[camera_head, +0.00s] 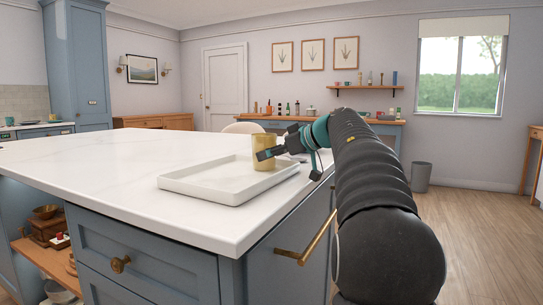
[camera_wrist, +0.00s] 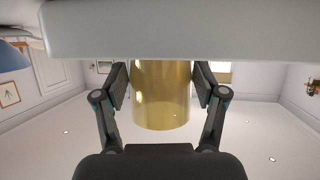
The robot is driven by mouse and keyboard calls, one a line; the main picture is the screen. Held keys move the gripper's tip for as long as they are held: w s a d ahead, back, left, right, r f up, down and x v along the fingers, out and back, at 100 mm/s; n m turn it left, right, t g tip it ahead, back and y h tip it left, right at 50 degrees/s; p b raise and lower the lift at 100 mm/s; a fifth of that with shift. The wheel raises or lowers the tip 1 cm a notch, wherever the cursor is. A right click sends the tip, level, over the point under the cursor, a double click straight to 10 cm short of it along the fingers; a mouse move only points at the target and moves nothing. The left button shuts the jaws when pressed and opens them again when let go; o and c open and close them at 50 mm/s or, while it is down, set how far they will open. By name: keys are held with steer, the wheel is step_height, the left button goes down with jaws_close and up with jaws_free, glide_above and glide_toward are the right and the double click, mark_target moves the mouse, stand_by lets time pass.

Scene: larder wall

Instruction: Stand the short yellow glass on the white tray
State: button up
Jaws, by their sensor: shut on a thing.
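The short yellow glass (camera_head: 264,146), a gold-tinted cylinder, is upright at the far right part of the white tray (camera_head: 192,188) on the counter. My gripper (camera_head: 268,154) reaches in from the right and is shut on the glass. In the wrist view, which is upside down, the glass (camera_wrist: 160,98) sits between both fingers of the gripper (camera_wrist: 160,82). A pale slab edge, seemingly the tray rim (camera_wrist: 180,32), hides the glass's base there. I cannot tell whether the base touches the tray floor.
The rest of the tray looks empty. The white countertop (camera_head: 100,165) is clear to its left. A brass drawer handle (camera_head: 306,232) sticks out below my arm's side of the counter. A back bench (camera_head: 350,120) with several bottles stands far off.

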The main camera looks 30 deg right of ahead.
steer(key=o, duration=1.5)
steer(key=shift+f, duration=0.15)
steer(key=p+v, duration=0.1)
steer(key=v, duration=1.1)
steer(key=shift+p, duration=0.4)
